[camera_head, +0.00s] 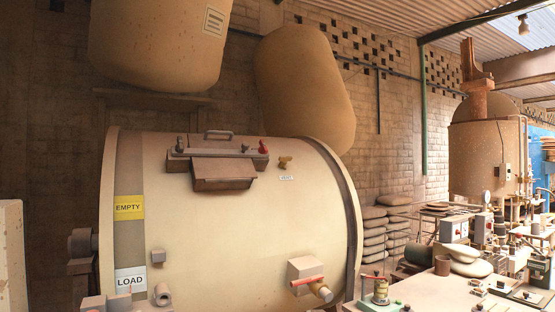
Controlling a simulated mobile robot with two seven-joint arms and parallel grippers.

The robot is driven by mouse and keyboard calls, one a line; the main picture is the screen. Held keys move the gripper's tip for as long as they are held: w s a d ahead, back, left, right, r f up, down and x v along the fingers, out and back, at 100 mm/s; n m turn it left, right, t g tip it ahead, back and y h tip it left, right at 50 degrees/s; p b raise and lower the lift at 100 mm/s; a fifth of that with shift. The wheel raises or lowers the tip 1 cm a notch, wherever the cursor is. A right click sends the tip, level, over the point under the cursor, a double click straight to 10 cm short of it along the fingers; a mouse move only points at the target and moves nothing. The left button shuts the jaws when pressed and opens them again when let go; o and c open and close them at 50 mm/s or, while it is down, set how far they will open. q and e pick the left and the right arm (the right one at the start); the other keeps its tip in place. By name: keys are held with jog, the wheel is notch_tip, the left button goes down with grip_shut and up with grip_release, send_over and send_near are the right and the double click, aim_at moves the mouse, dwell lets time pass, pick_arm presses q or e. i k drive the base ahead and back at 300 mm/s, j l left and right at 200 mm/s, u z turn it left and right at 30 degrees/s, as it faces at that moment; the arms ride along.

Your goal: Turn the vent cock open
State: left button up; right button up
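The vent cock (285,161) is a small brass fitting on the upper right front of the large cream drum (230,240). A small white label (286,178) is just below it, with lettering too small to read surely. The cock's handle is too small for me to tell its position. Neither of my grippers is in view, and nothing touches the cock.
A raised hatch with a box-like front (223,174) is left of the cock, with a red knob (263,146) near its right end. A red-handled valve (307,281) is low on the drum. A cluttered bench (430,291) stands at right. Two big rounded vessels hang above.

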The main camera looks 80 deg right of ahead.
aim_at(283, 160)
jog(key=k+l, duration=0.2)
jog(key=k, duration=0.15)
jog(key=k+l, duration=0.25)
jog(key=k+l+z, duration=0.1)
jog(key=z, duration=0.4)
jog(key=k+l+z, duration=0.2)
jog(key=z, duration=1.45)
jog(key=i+u, duration=0.25)
